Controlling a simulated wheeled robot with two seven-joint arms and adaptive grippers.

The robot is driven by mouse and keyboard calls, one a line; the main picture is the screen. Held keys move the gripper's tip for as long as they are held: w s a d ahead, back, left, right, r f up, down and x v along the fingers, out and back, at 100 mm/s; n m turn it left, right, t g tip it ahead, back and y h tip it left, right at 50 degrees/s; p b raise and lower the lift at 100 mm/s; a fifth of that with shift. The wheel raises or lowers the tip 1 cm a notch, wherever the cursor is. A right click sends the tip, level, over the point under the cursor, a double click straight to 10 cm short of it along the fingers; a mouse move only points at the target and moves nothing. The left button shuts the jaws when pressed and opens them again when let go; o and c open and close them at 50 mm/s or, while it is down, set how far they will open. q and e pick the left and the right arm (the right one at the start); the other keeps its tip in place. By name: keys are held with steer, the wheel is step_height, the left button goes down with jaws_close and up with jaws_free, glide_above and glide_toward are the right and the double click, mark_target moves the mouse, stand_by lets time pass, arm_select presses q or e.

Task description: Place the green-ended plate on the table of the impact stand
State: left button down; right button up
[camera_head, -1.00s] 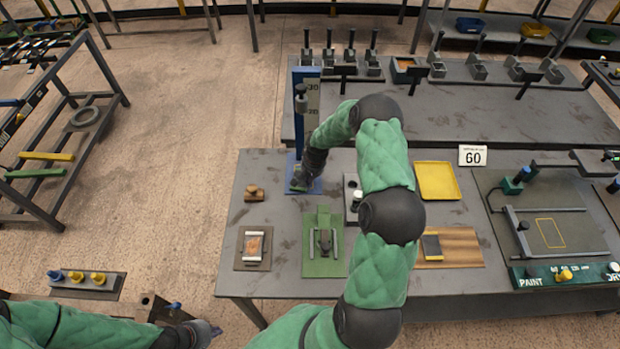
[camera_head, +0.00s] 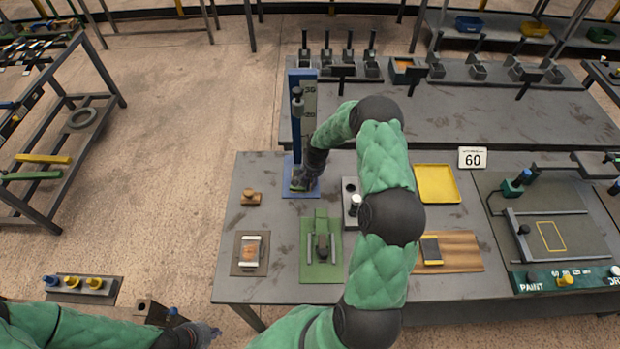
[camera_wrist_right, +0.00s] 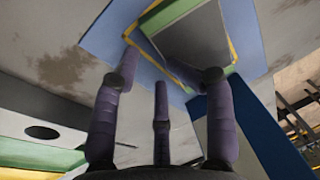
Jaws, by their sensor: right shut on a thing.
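The impact stand has a tall blue column (camera_head: 305,125) and a light blue base (camera_head: 311,190) at the table's back left. My right gripper (camera_head: 302,184) is low over this base and largely hides what is under it. In the right wrist view the green-ended plate (camera_wrist_right: 194,38), grey in the middle, lies over the stand's blue base (camera_wrist_right: 105,32), with yellow edging around it. The fingers of my right gripper (camera_wrist_right: 165,75) reach to the plate's near edge and are shut on it. Whether the plate touches the table is unclear. My left gripper (camera_head: 208,332) is at the lower left, away from the stand.
A yellow tray (camera_head: 437,184) and a "60" sign (camera_head: 472,158) are further right. A rear bench (camera_head: 460,118) holds several small fixtures.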

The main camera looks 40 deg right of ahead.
steer(key=shift+s+a+f, duration=0.3)
steer(key=shift+s+f, duration=0.05)
step_height(320, 180, up, 12)
steer(key=s, duration=0.1)
steer(key=shift+s+d+r, duration=0.2)
steer(key=shift+d+r, duration=0.05)
steer(key=shift+d, duration=0.1)
stand_by(0.4)
